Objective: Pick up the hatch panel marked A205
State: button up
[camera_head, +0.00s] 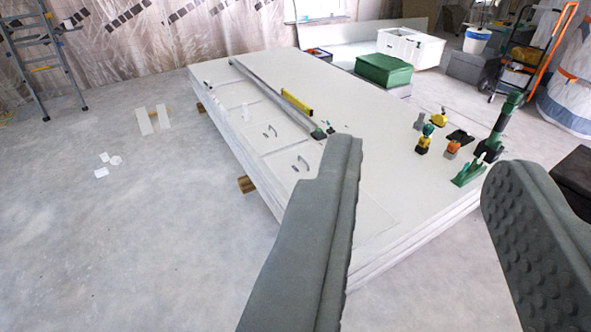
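A stack of large white boards (400,190) lies low on the floor, with a row of hatch panels outlined along its left side. One panel (283,163) has a dark curved handle or mark, and the panel beyond it (262,122) has a similar one. A nearer panel (368,212) is partly hidden behind my left finger. I cannot read A205 on any of them. My gripper (424,158) is open and empty, its two dark grey fingers wide apart in the foreground, above and in front of the stack.
A long metal rail (275,95) and a yellow level (296,102) lie on the boards. Green and yellow power tools (455,140) stand at the right end. A green box (383,69) and white crate (410,46) are behind. A stepladder (42,60) stands far left. The left floor is mostly clear.

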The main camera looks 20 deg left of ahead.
aim_at(288, 167)
jog(key=i+j+u, duration=0.25)
jog(key=i+j, duration=0.15)
jog(key=i+j+u, duration=0.25)
jog(key=i, duration=0.25)
jog(key=j+z, duration=0.1)
jog(key=z, duration=0.3)
